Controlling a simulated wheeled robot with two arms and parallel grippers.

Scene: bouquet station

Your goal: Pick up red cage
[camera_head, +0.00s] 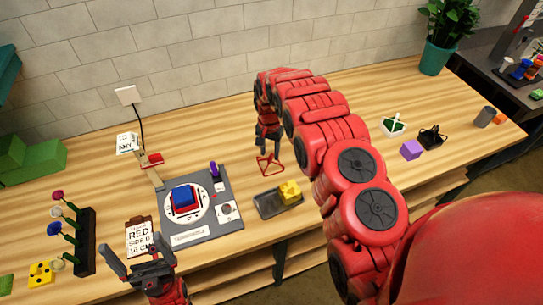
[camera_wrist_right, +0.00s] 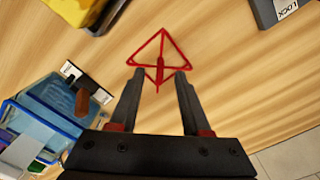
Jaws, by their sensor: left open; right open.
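The red cage (camera_head: 269,164) is a small triangular wire frame standing on the wooden table, behind the dark tray. In the right wrist view the red cage (camera_wrist_right: 160,48) lies just beyond the fingertips, roughly centred between them. My right gripper (camera_wrist_right: 159,74) is open and empty, pointing down at the cage. In the head view my right gripper (camera_head: 268,141) is right above the cage, and whether it touches cannot be told. My left gripper (camera_head: 135,248) is open and empty at the table's front, by the clipboard.
A dark tray (camera_head: 266,207) with a yellow block (camera_head: 290,191) sits in front of the cage. A grey turntable station (camera_head: 222,228) with a blue-and-red block is to the left. A green-and-white holder (camera_head: 393,125), purple cube (camera_head: 411,150) and black holder (camera_head: 432,138) stand right of my right arm.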

